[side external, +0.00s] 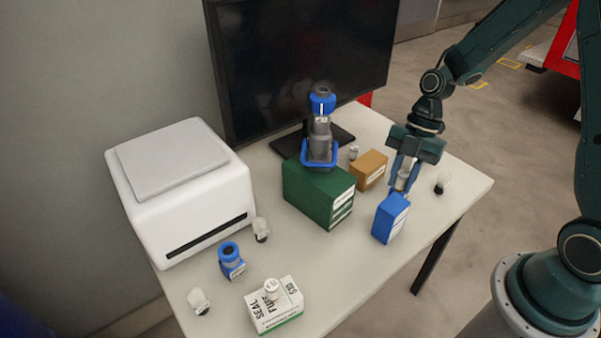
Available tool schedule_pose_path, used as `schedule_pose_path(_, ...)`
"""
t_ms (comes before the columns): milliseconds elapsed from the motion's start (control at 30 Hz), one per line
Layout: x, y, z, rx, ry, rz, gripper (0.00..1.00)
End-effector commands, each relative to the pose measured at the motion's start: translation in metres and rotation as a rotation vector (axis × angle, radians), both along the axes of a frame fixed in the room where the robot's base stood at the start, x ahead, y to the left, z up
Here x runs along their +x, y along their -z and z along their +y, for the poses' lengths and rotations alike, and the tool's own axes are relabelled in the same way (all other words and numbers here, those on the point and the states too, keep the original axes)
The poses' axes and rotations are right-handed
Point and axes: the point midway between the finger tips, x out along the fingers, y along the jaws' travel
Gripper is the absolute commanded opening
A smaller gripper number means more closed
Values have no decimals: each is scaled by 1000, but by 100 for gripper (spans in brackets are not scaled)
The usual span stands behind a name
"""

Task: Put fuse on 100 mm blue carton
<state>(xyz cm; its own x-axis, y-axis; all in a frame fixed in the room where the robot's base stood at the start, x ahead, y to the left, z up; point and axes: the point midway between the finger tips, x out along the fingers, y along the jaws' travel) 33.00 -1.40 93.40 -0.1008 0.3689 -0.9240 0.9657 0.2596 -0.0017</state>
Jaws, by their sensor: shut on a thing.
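The blue carton (391,220) stands upright on the table's right part, with a white label on its side. My gripper (403,183) points down just above and behind the carton's top in this view. It is shut on a small pale piece (405,172), seemingly the fuse, which shows between the blue-grey fingers. The fingers hide much of it. I cannot tell whether its lower end touches the carton's top.
A green box (318,198) bears a grey-and-blue pump (320,140). A brown box (369,170) is behind the blue carton. A white printer (180,190), a monitor (300,60), a white seal box (275,308), a blue fitting (231,261) and several small glass-like pieces (441,183) also stand about.

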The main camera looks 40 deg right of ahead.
Motion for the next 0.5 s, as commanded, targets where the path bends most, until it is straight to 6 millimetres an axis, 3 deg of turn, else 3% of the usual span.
schedule_pose_path(333,0,8,0,1,-1,0,1)
schedule_pose_path(500,0,23,0,1,0,3,1)
